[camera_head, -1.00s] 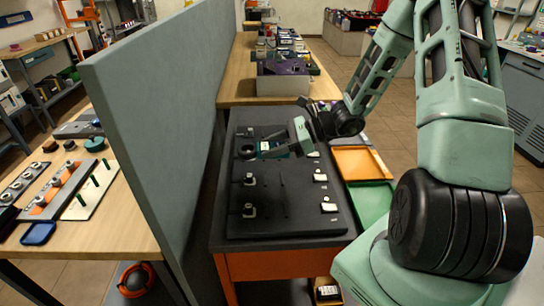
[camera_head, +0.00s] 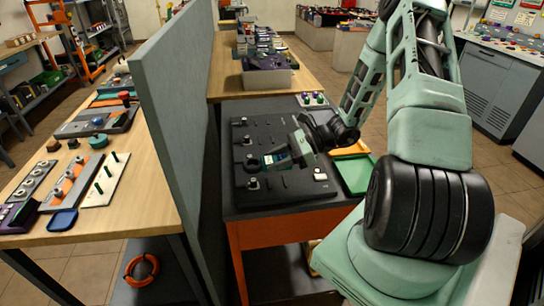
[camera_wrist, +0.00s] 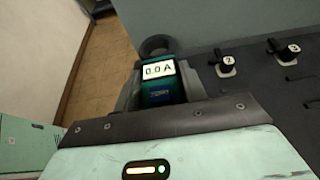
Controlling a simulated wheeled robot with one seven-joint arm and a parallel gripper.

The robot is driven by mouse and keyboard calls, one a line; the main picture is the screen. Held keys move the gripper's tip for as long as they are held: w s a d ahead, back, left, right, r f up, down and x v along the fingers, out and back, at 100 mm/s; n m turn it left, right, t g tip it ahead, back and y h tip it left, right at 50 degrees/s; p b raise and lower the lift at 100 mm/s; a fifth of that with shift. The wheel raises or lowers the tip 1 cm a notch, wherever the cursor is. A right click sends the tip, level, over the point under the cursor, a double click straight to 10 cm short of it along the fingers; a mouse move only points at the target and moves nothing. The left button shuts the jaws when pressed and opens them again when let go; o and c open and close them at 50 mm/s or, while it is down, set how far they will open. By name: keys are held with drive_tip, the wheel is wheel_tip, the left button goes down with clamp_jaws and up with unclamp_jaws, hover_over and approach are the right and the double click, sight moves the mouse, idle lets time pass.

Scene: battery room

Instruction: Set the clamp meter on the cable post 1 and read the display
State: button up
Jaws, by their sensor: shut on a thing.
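The clamp meter (camera_head: 277,157) is a teal and dark handheld with a black ring-shaped jaw at its front. My gripper (camera_head: 299,148) is shut on its body and holds it low over the dark panel. In the wrist view, the clamp meter (camera_wrist: 160,92) shows a lit display reading 0.0 A, and its ring looks closed. Cable post 2 (camera_wrist: 226,66) and cable post 3 (camera_wrist: 287,52) stand to its right. No label 1 is legible. An unlabelled-looking post (camera_head: 253,183) stands near the ring, on the nearer side in the head view. I cannot tell whether the ring surrounds any post.
The dark panel (camera_head: 290,195) lies on an orange-framed bench. A tall grey partition (camera_head: 178,110) stands close on the left. Green tray (camera_head: 357,174) and an orange tray lie to the right. A grey bin (camera_head: 267,79) sits behind on the wooden table.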

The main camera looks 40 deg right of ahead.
sight(275, 183)
drive_tip(key=shift+f+b, duration=1.85)
drive_tip(key=shift+f, duration=0.65)
drive_tip(key=shift+f, duration=0.55)
drive_tip(key=o, duration=0.9)
drive_tip(key=shift+o, duration=0.2)
drive_tip(key=shift+p+v, duration=0.55)
drive_tip(key=shift+v, duration=0.75)
drive_tip(key=shift+p+v, duration=1.75)
drive_tip(key=shift+v, duration=2.45)
